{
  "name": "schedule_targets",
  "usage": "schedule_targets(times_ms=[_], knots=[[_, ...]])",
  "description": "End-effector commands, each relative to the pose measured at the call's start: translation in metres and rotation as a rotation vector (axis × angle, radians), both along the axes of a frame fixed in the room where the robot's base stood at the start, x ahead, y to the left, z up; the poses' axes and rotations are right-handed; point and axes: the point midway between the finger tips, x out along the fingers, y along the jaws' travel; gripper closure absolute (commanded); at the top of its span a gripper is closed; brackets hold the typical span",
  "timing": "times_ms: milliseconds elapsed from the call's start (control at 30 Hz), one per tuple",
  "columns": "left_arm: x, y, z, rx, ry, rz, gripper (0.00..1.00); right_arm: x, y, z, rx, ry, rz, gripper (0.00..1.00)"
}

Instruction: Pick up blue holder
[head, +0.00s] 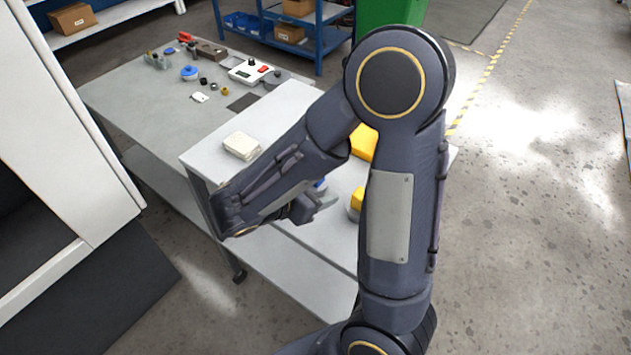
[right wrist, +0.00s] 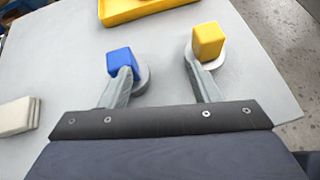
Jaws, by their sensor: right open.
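The blue holder (right wrist: 120,62) is a small blue block on a round grey base, standing on the light table top. In the right wrist view it is left of centre, behind the tip of the left finger, which partly covers it. In the head view only a sliver of blue (head: 320,184) shows beside my gripper. My right gripper (right wrist: 158,62) is open and empty, its fingers apart. It also shows in the head view (head: 318,200), low over the table. I cannot tell whether a finger touches the holder. My left gripper is not in view.
A yellow block (right wrist: 207,40) on a similar round base stands close to the right finger. A yellow tray (right wrist: 140,8) lies beyond. A pale stack (right wrist: 17,115) lies at left. A grey workbench (head: 150,100) with small parts adjoins. Clear table lies between the two blocks.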

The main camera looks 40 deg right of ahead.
Motion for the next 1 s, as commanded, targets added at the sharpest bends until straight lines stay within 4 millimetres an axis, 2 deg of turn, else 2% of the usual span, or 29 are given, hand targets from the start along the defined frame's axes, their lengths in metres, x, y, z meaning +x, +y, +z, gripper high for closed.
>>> schedule_targets(times_ms=[100,267,800,1000], knots=[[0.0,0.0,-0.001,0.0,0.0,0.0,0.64,0.023,0.012,-0.002,-0.102,0.037,0.124,0.44],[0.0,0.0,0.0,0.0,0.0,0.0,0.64,0.036,0.015,-0.003,-0.158,0.051,0.187,0.44],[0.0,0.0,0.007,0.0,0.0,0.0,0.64,0.056,-0.041,-0.036,-0.16,0.051,0.186,0.44],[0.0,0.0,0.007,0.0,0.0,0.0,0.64,0.058,-0.046,-0.039,-0.159,0.049,0.19,0.44]])
